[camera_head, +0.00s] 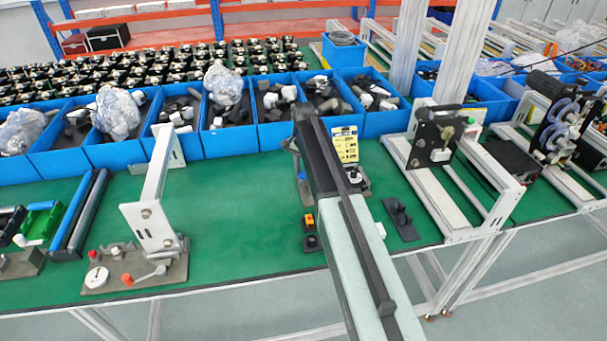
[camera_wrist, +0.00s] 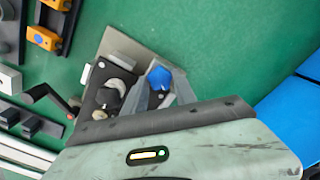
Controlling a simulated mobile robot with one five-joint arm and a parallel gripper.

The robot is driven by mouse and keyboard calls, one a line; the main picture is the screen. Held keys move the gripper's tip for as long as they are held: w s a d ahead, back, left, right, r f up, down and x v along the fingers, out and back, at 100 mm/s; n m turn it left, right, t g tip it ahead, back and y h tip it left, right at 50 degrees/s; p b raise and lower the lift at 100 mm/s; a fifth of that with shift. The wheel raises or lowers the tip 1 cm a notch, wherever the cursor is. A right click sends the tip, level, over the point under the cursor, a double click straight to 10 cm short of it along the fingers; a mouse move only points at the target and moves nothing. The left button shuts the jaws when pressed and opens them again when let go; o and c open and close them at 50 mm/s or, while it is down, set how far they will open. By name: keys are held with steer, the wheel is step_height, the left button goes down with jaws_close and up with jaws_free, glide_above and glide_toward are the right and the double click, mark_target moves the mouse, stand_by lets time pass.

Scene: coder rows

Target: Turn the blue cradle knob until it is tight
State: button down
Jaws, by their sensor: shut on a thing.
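The blue knob (camera_wrist: 159,77) shows in the wrist view as a small blue faceted cap at the edge of a dark fixture plate (camera_wrist: 106,98). My gripper (camera_wrist: 157,86) is at the knob, with a grey finger on either side of it, and is shut on it. The fingers hide the lower part of the knob. In the wrist view the fixture also carries pale round parts and a black crank handle (camera_wrist: 40,92) to its left. In the head view my arm covers the gripper and the knob. Part of the fixture, with a yellow label plate (camera_head: 345,145), shows beside the arm.
Blue bins (camera_head: 228,140) of black and white parts line the back of the green table (camera_head: 240,215). A white bracket (camera_head: 150,205) stands left, a metal frame (camera_head: 450,200) right. A black block (camera_head: 402,218) and orange-topped switch (camera_head: 309,221) lie near my arm.

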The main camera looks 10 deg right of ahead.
steer(key=shift+m, duration=0.7)
steer(key=m, duration=0.3)
steer(key=shift+a+m, duration=0.1)
steer(key=shift+m, duration=0.3)
steer(key=m, duration=0.5)
steer(key=shift+f, duration=0.1)
steer(key=c, duration=1.1)
jaws_free()
steer(key=shift+m, duration=0.3)
steer(key=shift+c, duration=0.2)
step_height(320, 180, up, 5)
steer(key=p, duration=0.5)
